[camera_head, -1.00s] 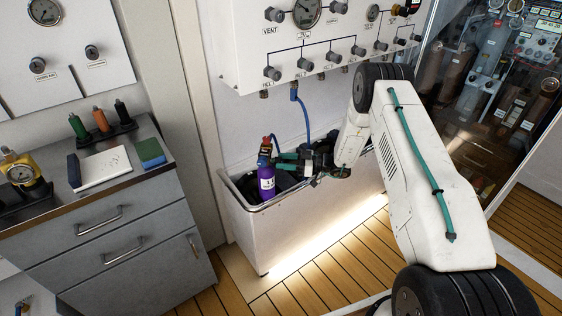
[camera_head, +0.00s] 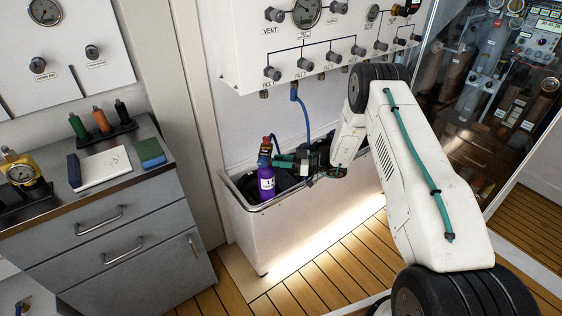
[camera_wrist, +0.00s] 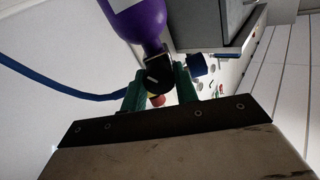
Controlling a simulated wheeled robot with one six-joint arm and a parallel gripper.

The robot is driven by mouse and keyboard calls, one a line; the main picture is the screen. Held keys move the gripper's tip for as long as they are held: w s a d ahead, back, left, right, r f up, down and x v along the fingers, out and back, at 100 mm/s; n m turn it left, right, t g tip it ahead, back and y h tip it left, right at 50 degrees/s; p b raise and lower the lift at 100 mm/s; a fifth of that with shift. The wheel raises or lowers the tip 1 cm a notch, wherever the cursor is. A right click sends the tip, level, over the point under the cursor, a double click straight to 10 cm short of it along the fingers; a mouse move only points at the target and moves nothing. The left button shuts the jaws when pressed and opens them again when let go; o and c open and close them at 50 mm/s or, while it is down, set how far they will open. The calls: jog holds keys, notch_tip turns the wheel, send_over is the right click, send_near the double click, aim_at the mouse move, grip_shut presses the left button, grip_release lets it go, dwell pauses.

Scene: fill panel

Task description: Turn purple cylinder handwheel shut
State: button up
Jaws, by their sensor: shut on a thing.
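The purple cylinder (camera_head: 266,183) stands upright in the white trough, with an orange-red top section and a white label. In the wrist view its purple body (camera_wrist: 140,18) hangs down from the top edge, narrowing to a black valve part. My gripper (camera_head: 273,160) reaches in from the right at the cylinder's top. In the wrist view its two teal fingers lie on either side of the black handwheel (camera_wrist: 157,75), which bears a white mark, and are shut on it. A small red and yellow piece shows just below, between the fingers. The handwheel is mostly hidden in the head view.
The white trough (camera_head: 250,232) surrounds the cylinder's base. A blue hose (camera_head: 307,118) runs down from the fill panel (camera_head: 240,60) close behind my gripper. A grey drawer cabinet (camera_head: 105,240) stands left. A glass-fronted cabinet is at the right. The wooden floor in front is clear.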

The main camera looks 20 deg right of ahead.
jog(key=m, duration=0.3)
jog(key=shift+m, duration=0.3)
jog(key=m, duration=0.3)
jog(key=shift+m, duration=0.4)
jog(key=m, duration=0.6)
jog(key=shift+w+f+t, duration=0.1)
jog(key=shift+f+t, duration=0.05)
jog(key=shift+t, duration=0.15)
jog(key=m, duration=0.8)
jog(key=shift+f+t, duration=0.1)
jog(key=shift+t, duration=0.2)
jog(key=m, duration=0.6)
jog(key=shift+f+m, duration=0.1)
jog(key=shift+m, duration=0.2)
jog(key=m, duration=0.4)
jog(key=shift+m, duration=0.3)
jog(key=m, duration=0.3)
jog(key=shift+s+m+h, duration=0.2)
jog(key=shift+m+h, duration=0.1)
jog(key=m, duration=0.3)
jog(key=shift+m, duration=0.3)
jog(key=shift+s+m, duration=0.1)
jog(key=shift+m, duration=1.9)
